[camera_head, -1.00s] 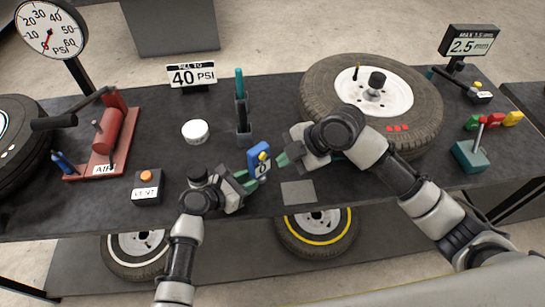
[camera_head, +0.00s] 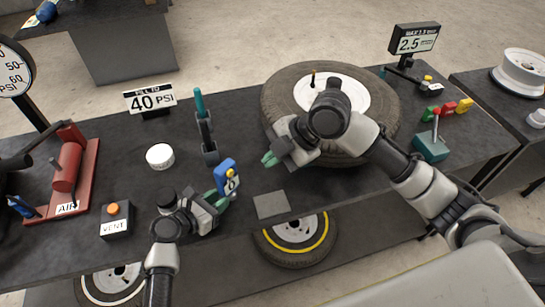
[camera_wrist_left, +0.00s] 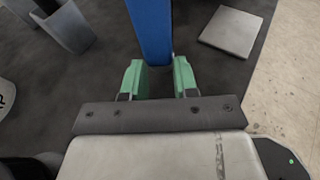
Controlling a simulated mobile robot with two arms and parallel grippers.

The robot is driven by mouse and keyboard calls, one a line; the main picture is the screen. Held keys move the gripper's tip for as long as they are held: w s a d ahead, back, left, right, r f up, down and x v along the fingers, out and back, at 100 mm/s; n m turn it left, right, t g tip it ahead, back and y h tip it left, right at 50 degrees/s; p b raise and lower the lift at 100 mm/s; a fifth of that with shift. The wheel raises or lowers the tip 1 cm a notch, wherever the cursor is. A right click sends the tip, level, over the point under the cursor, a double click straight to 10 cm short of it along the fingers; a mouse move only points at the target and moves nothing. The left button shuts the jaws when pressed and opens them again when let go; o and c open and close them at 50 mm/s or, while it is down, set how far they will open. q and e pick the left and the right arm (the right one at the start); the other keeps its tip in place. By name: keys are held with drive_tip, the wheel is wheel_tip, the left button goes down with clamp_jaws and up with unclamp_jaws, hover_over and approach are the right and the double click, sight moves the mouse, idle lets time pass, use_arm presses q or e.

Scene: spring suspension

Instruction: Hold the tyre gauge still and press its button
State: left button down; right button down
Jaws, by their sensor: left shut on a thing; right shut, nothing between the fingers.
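The tyre gauge (camera_head: 225,174) is a blue upright body with a yellow button on top and a small white display reading what looks like 0. My left gripper (camera_head: 218,201) is shut on its lower part and holds it upright near the table's front edge. In the left wrist view the blue gauge body (camera_wrist_left: 151,30) stands between the green fingertips (camera_wrist_left: 158,78). My right gripper (camera_head: 269,159) is shut and empty, to the right of the gauge and apart from it, in front of the tyre (camera_head: 275,100).
A grey square pad (camera_head: 271,205) lies right of the gauge. Behind it stand a dark holder with a teal-handled tool (camera_head: 202,118), a white round cap (camera_head: 160,156) and a 40 PSI sign (camera_head: 150,98). The VENT box (camera_head: 116,222) and red air pump (camera_head: 68,168) are left.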

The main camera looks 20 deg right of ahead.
use_arm(q)
drive_tip(key=c, duration=0.8)
unclamp_jaws()
drive_tip(key=shift+a, duration=0.1)
